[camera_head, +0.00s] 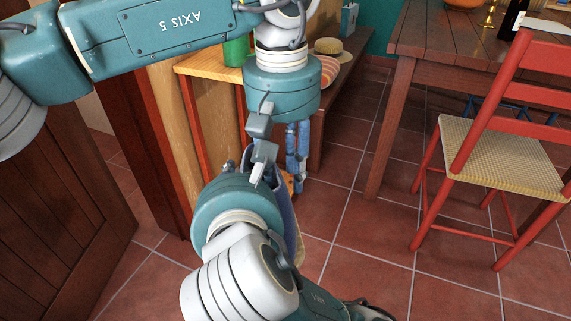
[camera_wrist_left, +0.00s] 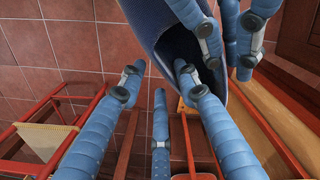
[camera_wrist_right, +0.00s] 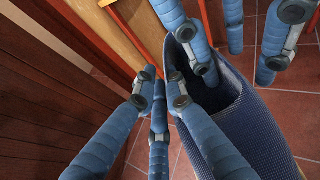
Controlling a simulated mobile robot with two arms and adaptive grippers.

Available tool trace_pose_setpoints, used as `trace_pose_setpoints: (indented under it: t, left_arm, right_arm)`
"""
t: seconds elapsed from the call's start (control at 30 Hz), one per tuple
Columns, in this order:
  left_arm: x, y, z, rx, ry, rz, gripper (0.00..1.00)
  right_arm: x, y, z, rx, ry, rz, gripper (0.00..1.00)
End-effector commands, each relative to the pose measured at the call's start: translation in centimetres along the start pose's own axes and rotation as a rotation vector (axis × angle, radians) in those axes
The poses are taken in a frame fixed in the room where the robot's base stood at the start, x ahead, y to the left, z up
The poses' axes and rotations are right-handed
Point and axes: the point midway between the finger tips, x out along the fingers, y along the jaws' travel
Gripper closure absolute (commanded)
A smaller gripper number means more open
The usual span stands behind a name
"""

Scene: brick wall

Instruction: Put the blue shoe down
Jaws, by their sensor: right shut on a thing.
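The blue shoe (camera_head: 287,208) hangs above the tiled floor in the head view, mostly hidden behind my right wrist. Its dark opening and woven side show large in the right wrist view (camera_wrist_right: 255,130), and part of it is at the top of the left wrist view (camera_wrist_left: 158,22). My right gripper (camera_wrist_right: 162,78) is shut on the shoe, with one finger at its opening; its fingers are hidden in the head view. My left gripper (camera_head: 297,157) is close by, its fingers pointing down. In the left wrist view its fingers (camera_wrist_left: 158,70) are spread, one overlapping the shoe's opening; contact is unclear.
A table (camera_head: 460,42) and a red chair (camera_head: 500,165) are at right. A door (camera_head: 55,215) is at left. Tiled floor (camera_head: 365,235) is clear between.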

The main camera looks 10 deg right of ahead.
Motion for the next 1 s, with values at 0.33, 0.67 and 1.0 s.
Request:
trace_pose_setpoints:
  t: [0.33,0.67,1.0]
  left_arm:
    - [-0.1,0.1,0.0,0.001,0.0,0.003,1.0]
    - [-0.1,0.0,0.0,0.001,0.0,0.001,1.0]
    - [-0.1,0.0,0.0,0.001,0.0,0.0,1.0]
  right_arm:
    - [0.0,0.1,0.0,-0.001,-0.001,0.003,0.8]
    - [0.0,0.0,0.0,0.001,-0.001,0.001,0.68]
    - [-0.5,3.3,5.3,0.297,-0.253,0.222,0.68]
